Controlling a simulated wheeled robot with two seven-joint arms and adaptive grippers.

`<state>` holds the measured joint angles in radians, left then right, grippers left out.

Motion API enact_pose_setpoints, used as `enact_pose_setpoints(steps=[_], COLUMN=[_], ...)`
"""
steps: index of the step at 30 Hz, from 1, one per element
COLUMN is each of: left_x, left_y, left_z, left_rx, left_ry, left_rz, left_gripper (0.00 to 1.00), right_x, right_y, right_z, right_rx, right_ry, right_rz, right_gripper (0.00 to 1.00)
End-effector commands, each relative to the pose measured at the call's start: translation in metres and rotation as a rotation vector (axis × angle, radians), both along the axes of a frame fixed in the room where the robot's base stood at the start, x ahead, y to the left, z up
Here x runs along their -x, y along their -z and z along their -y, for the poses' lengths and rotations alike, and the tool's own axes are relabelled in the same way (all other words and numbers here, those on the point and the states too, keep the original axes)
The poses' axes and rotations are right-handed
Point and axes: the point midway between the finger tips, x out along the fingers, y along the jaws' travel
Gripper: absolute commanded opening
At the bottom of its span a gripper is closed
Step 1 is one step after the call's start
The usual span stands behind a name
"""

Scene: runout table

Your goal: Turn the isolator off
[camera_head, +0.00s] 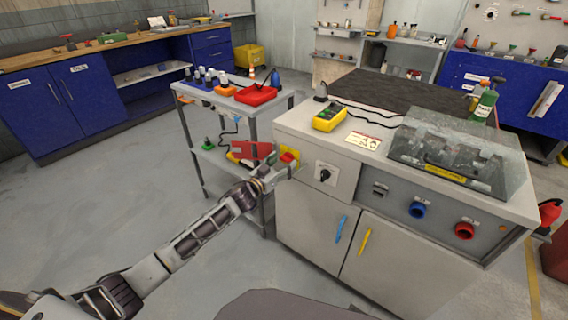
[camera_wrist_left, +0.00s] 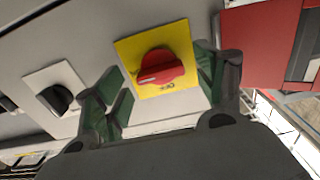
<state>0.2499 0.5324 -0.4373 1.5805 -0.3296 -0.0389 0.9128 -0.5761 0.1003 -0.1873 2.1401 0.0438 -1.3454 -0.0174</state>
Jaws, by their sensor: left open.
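The isolator is a red rotary knob (camera_head: 287,157) on a yellow plate, at the upper left of the grey cabinet's front. In the left wrist view the red knob (camera_wrist_left: 161,67) faces the camera on its yellow plate (camera_wrist_left: 126,49). Its handle bar lies nearly level there, with a pale mark at its left end. Small print below it is too small to read surely. My left gripper (camera_head: 279,167) is open in front of the isolator. In the wrist view its green-padded fingers (camera_wrist_left: 162,76) stand on either side of the knob, with visible gaps.
A black rotary switch (camera_head: 324,175) on a white plate sits right of the isolator. A red panel (camera_head: 252,153) is close on its left. The grey cabinet (camera_head: 310,222) carries a yellow box (camera_head: 329,118) and a clear cover (camera_head: 450,145). A trolley (camera_head: 205,97) stands left.

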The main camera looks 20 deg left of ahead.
Motion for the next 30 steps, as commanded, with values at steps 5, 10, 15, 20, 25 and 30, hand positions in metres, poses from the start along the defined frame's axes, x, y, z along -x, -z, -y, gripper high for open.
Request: enact_pose_setpoints(steps=[5, 10, 15, 20, 25, 30], left_x=[-0.0079, -0.0110, -0.0112, -0.0111, -0.0110, -0.0110], left_y=[0.0000, -0.0002, -0.0003, -0.0003, -0.0003, -0.0002], left_z=[0.0034, 0.0044, 0.0044, 0.0043, 0.0043, 0.0044], left_rx=[0.000, -0.001, -0.001, -0.001, -0.001, -0.001], left_ry=[0.000, 0.000, 0.000, 0.000, 0.000, 0.000], left_rz=[0.000, 0.000, 0.000, 0.000, 0.000, 0.000], left_gripper=[0.71, 0.71, 0.71, 0.64, 0.42, 0.24], right_x=[0.0023, -0.0005, -0.0027, -0.0037, -0.0040, -0.0038], right_y=[-0.0002, -0.0049, -0.0063, -0.0055, -0.0044, -0.0038], right_z=[-0.0002, -0.0008, -0.0009, -0.0008, -0.0007, -0.0005], right_rx=[-0.001, -0.003, -0.003, -0.002, -0.002, -0.002], right_ry=[-0.001, -0.001, -0.002, -0.001, -0.001, -0.001], right_rz=[-0.004, 0.006, 0.011, 0.012, 0.011, 0.010], right_gripper=[0.40, 0.40, 0.40, 0.40, 0.40, 0.40])
